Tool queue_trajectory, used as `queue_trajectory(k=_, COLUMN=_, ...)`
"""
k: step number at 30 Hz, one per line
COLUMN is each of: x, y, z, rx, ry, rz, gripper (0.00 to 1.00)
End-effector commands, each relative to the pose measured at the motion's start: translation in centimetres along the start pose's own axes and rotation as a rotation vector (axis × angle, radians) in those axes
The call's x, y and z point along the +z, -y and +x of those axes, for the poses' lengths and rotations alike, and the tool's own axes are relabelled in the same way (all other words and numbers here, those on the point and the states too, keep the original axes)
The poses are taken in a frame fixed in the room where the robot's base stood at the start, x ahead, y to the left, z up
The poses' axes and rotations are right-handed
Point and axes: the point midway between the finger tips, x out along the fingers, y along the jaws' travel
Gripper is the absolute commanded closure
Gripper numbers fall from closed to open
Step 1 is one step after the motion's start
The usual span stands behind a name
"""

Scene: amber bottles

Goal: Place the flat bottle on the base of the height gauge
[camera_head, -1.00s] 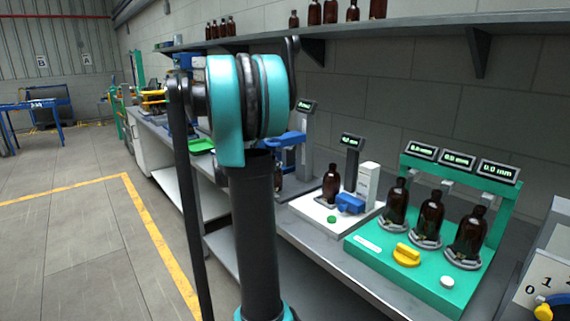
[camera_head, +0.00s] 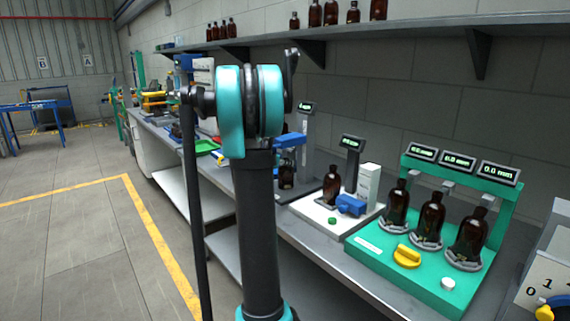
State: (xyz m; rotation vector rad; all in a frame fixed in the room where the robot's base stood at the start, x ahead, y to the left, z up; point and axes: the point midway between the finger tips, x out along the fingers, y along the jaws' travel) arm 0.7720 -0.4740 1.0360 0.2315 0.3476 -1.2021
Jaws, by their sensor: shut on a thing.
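The height gauge (camera_head: 306,140) is a grey column with a small display on top and a blue arm reaching left, on the bench behind my arm. A dark amber bottle (camera_head: 287,176) shows under the blue arm, just right of my black arm link and partly hidden by it. I cannot tell whether it is the flat bottle, or whether it touches the base. My gripper does not show clearly; my arm's teal joint and black links cover that area.
Right of the gauge, a white station (camera_head: 316,214) holds an amber bottle (camera_head: 331,186) beside a blue block (camera_head: 350,205). A green fixture (camera_head: 380,263) holds three amber bottles under displays. More bottles stand on a wall shelf (camera_head: 430,27).

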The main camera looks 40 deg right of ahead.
Motion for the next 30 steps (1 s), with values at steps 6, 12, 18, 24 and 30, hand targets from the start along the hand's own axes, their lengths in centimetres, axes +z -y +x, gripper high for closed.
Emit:
queue_trajectory(k=6, x=-0.1, y=0.0, z=0.0, rx=0.000, ry=0.000, rz=0.000, gripper=0.59)
queue_trajectory(k=12, x=-0.1, y=0.0, z=0.0, rx=0.000, ry=0.000, rz=0.000, gripper=0.57)
queue_trajectory(k=18, x=0.0, y=0.0, z=-0.5, rx=0.001, ry=0.000, rz=0.000, gripper=0.57)
queue_trajectory(k=24, x=0.0, y=-0.1, z=-3.6, rx=0.003, ry=0.000, rz=-0.002, gripper=0.57)
queue_trajectory(k=30, x=0.0, y=-0.1, z=-7.8, rx=0.003, ry=0.000, rz=-0.001, gripper=0.57)
